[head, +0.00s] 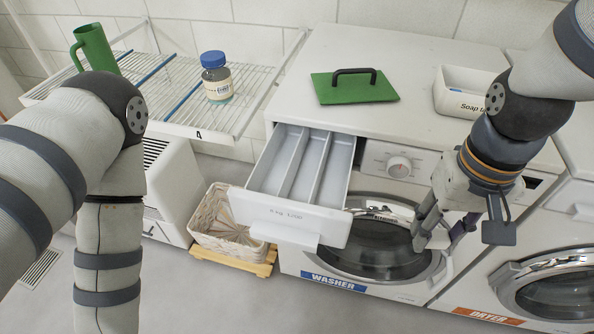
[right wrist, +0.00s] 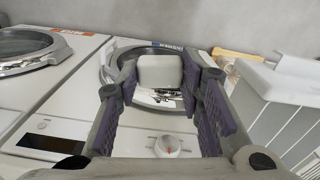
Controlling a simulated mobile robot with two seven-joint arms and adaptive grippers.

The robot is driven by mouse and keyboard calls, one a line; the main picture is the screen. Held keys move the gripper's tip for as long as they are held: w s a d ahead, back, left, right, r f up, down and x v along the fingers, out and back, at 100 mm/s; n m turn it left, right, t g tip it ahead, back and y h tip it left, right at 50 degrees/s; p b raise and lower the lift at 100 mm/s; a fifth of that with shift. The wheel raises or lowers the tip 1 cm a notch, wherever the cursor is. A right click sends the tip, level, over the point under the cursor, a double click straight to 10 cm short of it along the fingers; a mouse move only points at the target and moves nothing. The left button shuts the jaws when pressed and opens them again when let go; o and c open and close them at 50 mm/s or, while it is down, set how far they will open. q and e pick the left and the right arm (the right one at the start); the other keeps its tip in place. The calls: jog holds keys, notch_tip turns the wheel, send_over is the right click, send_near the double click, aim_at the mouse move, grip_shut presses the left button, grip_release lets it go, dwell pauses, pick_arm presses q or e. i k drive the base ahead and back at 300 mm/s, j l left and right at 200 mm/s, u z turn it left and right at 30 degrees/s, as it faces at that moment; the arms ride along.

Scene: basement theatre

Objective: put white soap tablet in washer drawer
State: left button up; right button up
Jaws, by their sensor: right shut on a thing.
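The washer drawer (head: 300,222) is pulled out of the front of the washer (head: 404,112) in the head view, with three long compartments that look empty. Part of it also shows at the right of the right wrist view (right wrist: 264,84). The white soap tablet (right wrist: 160,70) is a rounded block between my right fingertips in the right wrist view. My right gripper (head: 436,240) is shut on it, in front of the washer, right of the drawer and apart from it. In the head view the tablet is not clearly visible. My left arm hangs at the left; its gripper is out of frame.
A green lid with a black handle (head: 354,88) and a white soap box (head: 466,92) stand on the washer top. A wire rack (head: 180,112) holds a blue-capped jar (head: 216,78) and a green mug (head: 94,48). A basket (head: 222,220) stands below. The dryer (head: 540,280) is at right.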

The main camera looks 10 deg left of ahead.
aim_at(299, 198)
jog(key=j+z, duration=0.1)
jog(key=j, duration=0.35)
jog(key=k+j+z, duration=0.1)
jog(key=j, duration=0.3)
jog(key=k+j, duration=0.15)
jog(key=j, duration=0.25)
jog(key=j+z, duration=0.15)
jog(key=j, duration=0.3)
jog(key=k+j+z, duration=0.1)
jog(key=j, duration=0.3)
jog(key=i, duration=0.4)
